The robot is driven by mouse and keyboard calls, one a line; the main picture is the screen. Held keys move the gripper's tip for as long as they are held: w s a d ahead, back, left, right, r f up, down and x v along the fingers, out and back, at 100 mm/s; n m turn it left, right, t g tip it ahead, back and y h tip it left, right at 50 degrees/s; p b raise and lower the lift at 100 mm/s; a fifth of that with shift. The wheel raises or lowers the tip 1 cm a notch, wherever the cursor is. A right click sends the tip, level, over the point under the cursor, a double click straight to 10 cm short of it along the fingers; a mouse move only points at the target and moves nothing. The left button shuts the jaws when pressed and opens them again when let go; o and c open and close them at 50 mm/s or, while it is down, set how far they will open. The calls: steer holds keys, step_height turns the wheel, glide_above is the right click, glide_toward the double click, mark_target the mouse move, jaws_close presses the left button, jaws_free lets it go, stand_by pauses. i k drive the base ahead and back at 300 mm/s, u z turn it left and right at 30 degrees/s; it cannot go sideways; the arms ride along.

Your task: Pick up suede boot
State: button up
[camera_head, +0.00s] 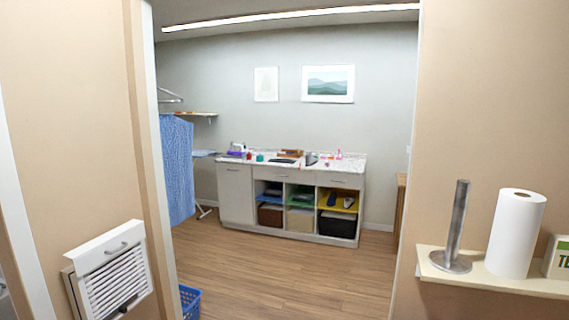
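I cannot make out a suede boot for certain. Small dark items (332,198) lie on the yellow shelf in the right cubby of the white cabinet (236,195), across the far room. They are too small to tell whether one is a boot. A brown item (348,202) lies beside them. My gripper is not in view.
A wide doorway opens onto a clear wood floor (290,280). A blue basket (190,301) stands just past the left jamb. A wall shelf (500,279) with a paper towel roll (516,235) juts out at right. A white louvered panel (110,275) sits at left.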

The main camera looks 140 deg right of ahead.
mark_target(309, 159)
steer(key=z, duration=5.2)
steer(key=k, duration=0.7)
steer(key=z, duration=0.05)
steer(key=i, duration=1.1)
steer(key=z, duration=0.1)
